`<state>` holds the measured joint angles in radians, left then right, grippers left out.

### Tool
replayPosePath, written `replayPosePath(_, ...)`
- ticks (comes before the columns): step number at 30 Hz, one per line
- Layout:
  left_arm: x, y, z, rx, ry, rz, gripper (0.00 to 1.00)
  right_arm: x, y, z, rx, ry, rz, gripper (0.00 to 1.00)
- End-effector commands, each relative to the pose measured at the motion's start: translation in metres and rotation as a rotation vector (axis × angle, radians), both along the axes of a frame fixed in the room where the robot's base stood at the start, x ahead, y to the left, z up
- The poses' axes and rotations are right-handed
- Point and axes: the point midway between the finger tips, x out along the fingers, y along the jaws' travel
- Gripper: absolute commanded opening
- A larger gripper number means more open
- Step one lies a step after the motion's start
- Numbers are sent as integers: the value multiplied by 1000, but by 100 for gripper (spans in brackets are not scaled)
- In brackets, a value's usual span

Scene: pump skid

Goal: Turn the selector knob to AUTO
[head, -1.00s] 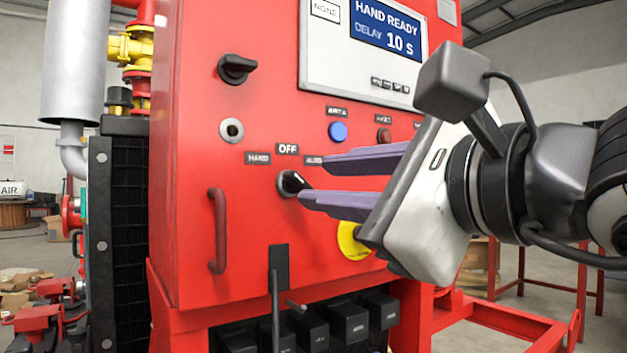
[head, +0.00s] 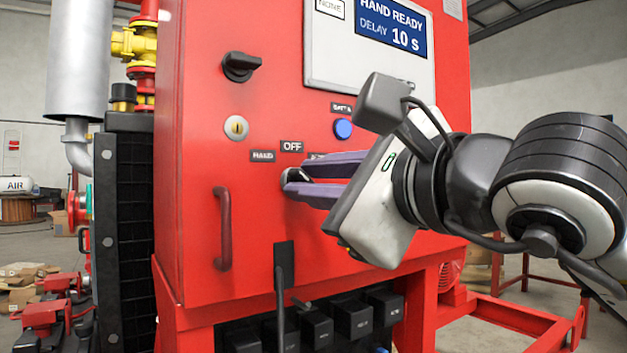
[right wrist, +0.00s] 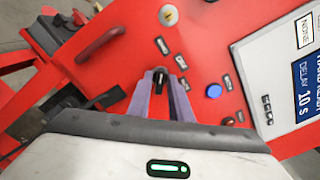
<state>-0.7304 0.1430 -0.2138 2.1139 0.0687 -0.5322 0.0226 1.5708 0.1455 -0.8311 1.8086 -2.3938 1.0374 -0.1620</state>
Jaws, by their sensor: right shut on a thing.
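The selector knob (right wrist: 159,78) is black and sits on the red panel below the OFF label (head: 292,146), with the HAND label (head: 262,156) at its left. The AUTO label is mostly hidden behind my right gripper in the head view. My right gripper (head: 290,187) reaches in from the right, its two purple fingers around the knob and shut on it. In the right wrist view the fingers (right wrist: 160,84) lie on both sides of the knob. In the head view the fingers cover most of the knob, so its pointer direction is hard to tell. My left gripper is not in view.
Above are another black rotary switch (head: 240,66), a key lock (head: 236,127), a blue button (head: 343,129) and the display (head: 392,28). A red door handle (head: 222,229) stands left of the knob. A black lever (head: 280,300) and breakers are below.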

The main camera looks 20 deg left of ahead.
Motion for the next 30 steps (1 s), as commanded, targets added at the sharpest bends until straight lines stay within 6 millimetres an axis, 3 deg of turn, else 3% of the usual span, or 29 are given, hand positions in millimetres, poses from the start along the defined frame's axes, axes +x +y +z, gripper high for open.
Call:
replayPosePath(8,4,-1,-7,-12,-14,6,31,0,0,-4,49,65,0,0)
replayPosePath(17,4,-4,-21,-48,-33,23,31,0,0,-6,193,249,1,0)
replayPosePath(30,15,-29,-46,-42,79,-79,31,0,0,-4,450,581,1,0)
